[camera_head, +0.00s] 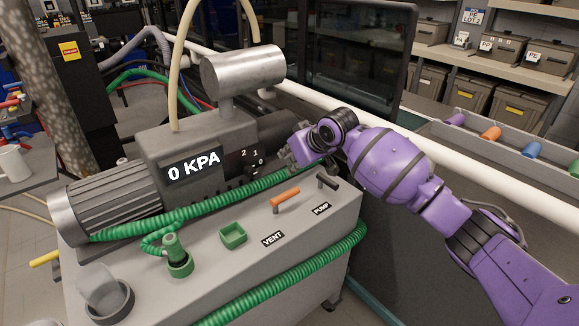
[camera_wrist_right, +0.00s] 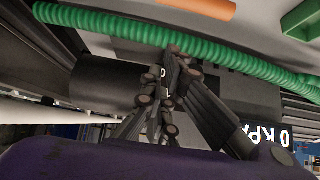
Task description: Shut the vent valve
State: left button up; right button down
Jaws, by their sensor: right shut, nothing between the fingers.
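An orange piece at the top edge of the wrist view (camera_wrist_right: 200,7) looks like the same handle. My right gripper (camera_head: 297,157) is shut and empty. It is behind the vent handle and apart from it, close to the pump's black numbered dial (camera_head: 253,162). In the wrist view its fingers (camera_wrist_right: 167,75) partly cover the dial; whether they touch it I cannot tell. My left gripper is not in view.
A black pump handle (camera_head: 327,181) stands right of the vent handle. A green hose (camera_head: 230,191) runs between the pump body and the handles. The pump display (camera_head: 193,166) reads 0 KPA. A green square cup (camera_head: 233,235) and a grey round holder (camera_head: 110,300) are further left.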

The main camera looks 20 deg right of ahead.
aim_at(285, 196)
jog(key=b+x, duration=0.1)
jog(key=x, duration=0.7)
jog(key=shift+w+a+f, duration=0.1)
jog(key=shift+f, duration=0.15)
jog(key=s, duration=0.1)
jog(key=s+d+p, duration=0.1)
jog(key=shift+s+d+r, duration=0.1)
jog(key=shift+s, duration=0.3)
jog(key=shift+s+d, duration=0.15)
jog(key=shift+s, duration=0.15)
jog(key=shift+s+f, duration=0.15)
jog(key=shift+f, duration=0.15)
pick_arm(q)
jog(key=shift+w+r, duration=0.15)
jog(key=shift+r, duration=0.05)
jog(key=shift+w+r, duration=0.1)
